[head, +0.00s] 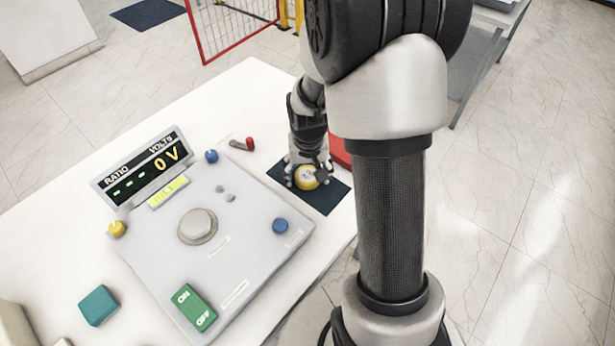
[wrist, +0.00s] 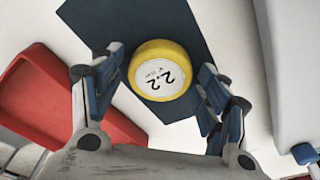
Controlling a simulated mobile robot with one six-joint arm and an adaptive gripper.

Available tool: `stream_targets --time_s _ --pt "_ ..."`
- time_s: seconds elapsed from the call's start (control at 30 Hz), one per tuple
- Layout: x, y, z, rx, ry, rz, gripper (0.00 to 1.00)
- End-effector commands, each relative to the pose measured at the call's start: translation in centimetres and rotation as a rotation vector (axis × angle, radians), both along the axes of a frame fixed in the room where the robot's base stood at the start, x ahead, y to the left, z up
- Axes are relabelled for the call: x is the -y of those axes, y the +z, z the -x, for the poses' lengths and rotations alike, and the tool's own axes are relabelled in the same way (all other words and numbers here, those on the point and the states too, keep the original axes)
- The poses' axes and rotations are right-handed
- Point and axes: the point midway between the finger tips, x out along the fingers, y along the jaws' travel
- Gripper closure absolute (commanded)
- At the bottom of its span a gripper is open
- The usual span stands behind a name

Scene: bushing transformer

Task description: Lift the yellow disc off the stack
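The yellow disc (head: 307,178) has a white top face and sits over the dark blue mat on the table. In the wrist view the disc (wrist: 160,70) shows the marking 2.2 on its face. What lies under it is hidden. My gripper (wrist: 158,92) is open, with one finger on each side of the disc. A gap shows between the disc and the right finger; the left finger is very close to the disc's edge, and I cannot tell if it touches.
The dark blue mat (head: 322,197) lies near the table's right edge. A red tray (wrist: 50,100) stands beside it. The grey control panel (head: 250,210), with a display (head: 145,170) reading 0 V and several knobs, fills the table's middle.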

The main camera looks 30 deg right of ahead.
Motion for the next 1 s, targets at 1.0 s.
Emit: stream_targets --time_s 1.0 --pt "0.00 0.85 -0.06 0.002 0.000 0.001 0.77"
